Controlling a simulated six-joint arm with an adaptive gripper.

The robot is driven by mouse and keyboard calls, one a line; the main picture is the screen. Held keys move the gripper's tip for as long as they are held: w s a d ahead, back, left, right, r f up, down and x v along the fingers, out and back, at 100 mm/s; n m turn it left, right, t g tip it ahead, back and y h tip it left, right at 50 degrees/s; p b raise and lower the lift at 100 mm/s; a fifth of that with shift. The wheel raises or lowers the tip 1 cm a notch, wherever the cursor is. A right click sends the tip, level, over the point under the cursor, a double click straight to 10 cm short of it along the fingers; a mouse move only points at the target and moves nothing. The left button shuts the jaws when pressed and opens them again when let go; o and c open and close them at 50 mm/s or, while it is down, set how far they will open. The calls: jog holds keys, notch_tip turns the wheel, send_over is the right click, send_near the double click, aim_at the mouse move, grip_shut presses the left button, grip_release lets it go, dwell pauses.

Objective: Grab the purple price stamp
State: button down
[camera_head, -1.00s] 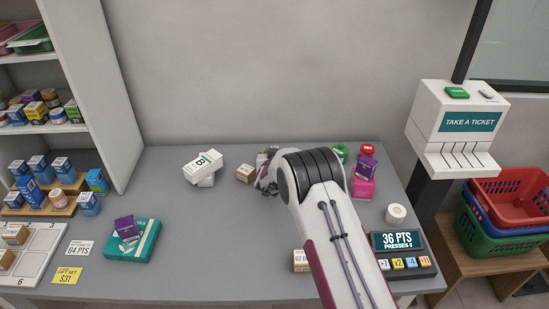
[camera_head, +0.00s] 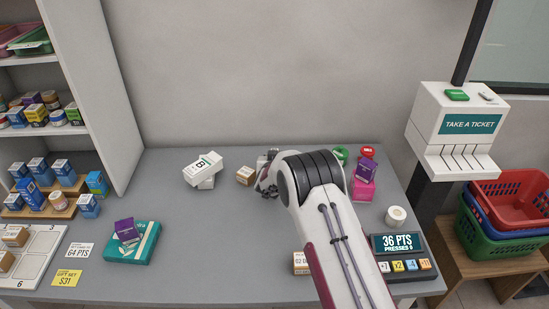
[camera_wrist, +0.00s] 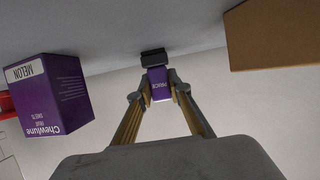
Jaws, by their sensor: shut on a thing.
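The purple price stamp (camera_wrist: 160,83) is in the middle of the wrist view, between the fingertips of my gripper (camera_wrist: 162,96). It has a dark cap (camera_wrist: 153,57) at its far end and the word "PRICE" on its side. Both fingers touch it, so my gripper is shut on it. In the head view my own arm hides the stamp and most of the gripper. Part of my gripper (camera_head: 266,178) shows left of the arm's dark joint, low over the counter (camera_head: 215,235).
A purple Chewlune box (camera_wrist: 48,97) stands left of the stamp in the wrist view, and a brown box (camera_wrist: 275,35) is at upper right. In the head view, white boxes (camera_head: 203,168) and a small brown box (camera_head: 246,175) lie left of my gripper. The counter's middle is clear.

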jog(key=shift+r, duration=0.15)
jog(key=shift+r, duration=4.9)
